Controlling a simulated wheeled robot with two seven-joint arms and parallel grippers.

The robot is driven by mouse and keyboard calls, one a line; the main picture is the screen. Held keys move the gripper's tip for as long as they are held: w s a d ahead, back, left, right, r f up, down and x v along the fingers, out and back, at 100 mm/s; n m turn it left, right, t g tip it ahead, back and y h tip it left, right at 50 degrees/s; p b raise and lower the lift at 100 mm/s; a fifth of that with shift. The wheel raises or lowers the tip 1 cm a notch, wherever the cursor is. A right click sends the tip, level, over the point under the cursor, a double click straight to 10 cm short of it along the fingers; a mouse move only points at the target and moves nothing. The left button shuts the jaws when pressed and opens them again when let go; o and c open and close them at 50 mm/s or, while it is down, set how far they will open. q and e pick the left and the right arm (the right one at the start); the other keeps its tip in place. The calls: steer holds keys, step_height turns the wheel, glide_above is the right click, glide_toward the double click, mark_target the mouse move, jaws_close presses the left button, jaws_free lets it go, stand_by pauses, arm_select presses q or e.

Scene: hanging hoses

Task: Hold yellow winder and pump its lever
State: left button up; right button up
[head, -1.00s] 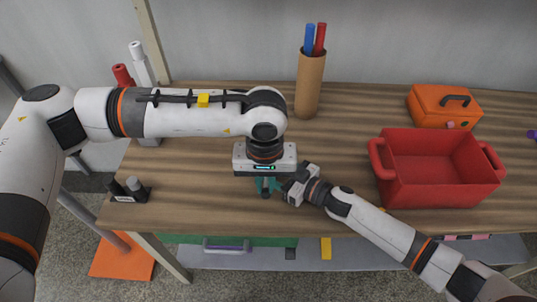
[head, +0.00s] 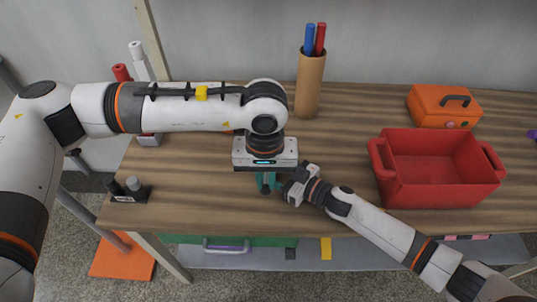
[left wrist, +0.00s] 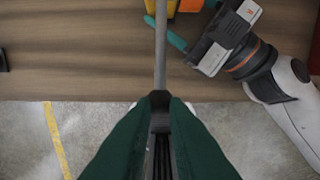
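The yellow winder (left wrist: 160,8) shows only in part at the top edge of the left wrist view; my left arm hides it in the head view. Its grey lever (left wrist: 160,50) runs straight down from it to a black end (left wrist: 160,105). My left gripper (left wrist: 160,110) has its dark green fingers on both sides of that black end and looks shut on it; it also shows in the head view (head: 266,186).
A red bin (head: 440,190) stands on the wooden table (head: 205,205) at right, with an orange toolbox (head: 435,115) behind it. A cardboard tube with rods (head: 309,85) stands at the back. A small dark holder (head: 128,190) is at the left front. The table's front edge is close.

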arm_select(q)
steer(key=shift+r, duration=1)
steer(key=shift+w+r, duration=0.35)
steer(key=shift+r, duration=0.5)
steer(key=shift+w+r, duration=0.3)
steer(key=shift+r, duration=0.5)
steer(key=shift+f, duration=0.1)
steer(key=shift+s+f, duration=0.25)
steer(key=shift+f, duration=0.75)
steer(key=shift+s+f, duration=0.25)
steer(key=shift+f, duration=0.75)
steer(key=shift+s+f, duration=0.25)
steer(key=shift+f, duration=1)
